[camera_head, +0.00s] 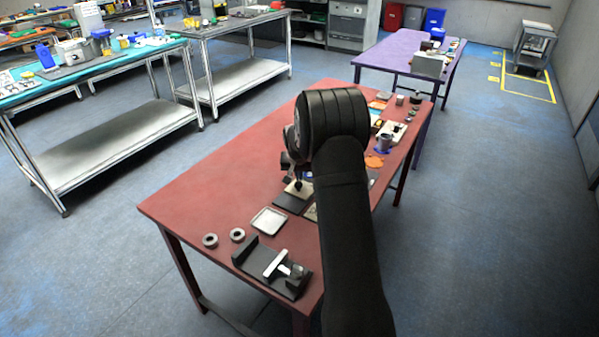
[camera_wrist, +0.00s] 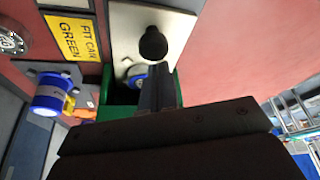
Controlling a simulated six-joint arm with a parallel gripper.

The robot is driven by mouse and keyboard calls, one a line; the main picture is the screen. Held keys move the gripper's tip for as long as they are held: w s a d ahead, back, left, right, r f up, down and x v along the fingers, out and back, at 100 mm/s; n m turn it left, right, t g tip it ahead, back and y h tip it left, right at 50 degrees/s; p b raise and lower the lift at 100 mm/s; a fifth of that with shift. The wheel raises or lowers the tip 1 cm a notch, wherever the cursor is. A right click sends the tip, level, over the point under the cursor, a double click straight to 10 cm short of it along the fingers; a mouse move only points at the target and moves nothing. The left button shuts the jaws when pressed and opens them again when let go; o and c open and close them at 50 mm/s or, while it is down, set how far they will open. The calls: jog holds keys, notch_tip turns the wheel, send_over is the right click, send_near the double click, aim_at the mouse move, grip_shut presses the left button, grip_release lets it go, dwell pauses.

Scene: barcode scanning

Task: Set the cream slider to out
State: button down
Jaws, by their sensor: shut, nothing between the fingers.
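A cream plate with a round black knob (camera_wrist: 153,44), which looks like the cream slider (camera_wrist: 125,22), is at the top middle of the wrist view. In the head view the cream plate (camera_head: 300,189) shows just left of my arm, on a dark base (camera_head: 288,204). My gripper (camera_wrist: 157,70) is shut and empty. In the wrist view its fingertips show just below the knob; I cannot tell whether they touch it. In the head view my arm hides most of the gripper and part of the slider's surroundings.
A white tray (camera_head: 268,221), two grey rings (camera_head: 210,240) and a black fixture with a metal clamp (camera_head: 275,268) lie nearer on the red table (camera_head: 220,185). A green box (camera_wrist: 112,108), a blue cylinder (camera_wrist: 50,93) and a yellow label (camera_wrist: 73,37) are close to my gripper.

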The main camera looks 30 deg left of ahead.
aim_at(291, 189)
jog(key=s, duration=0.6)
jog(key=shift+f, duration=0.1)
dwell(0.3)
jog(key=w, duration=0.1)
jog(key=w+a, duration=0.2)
jog(key=shift+w+r, duration=0.35)
jog(key=v, duration=1)
jog(key=shift+d, duration=0.1)
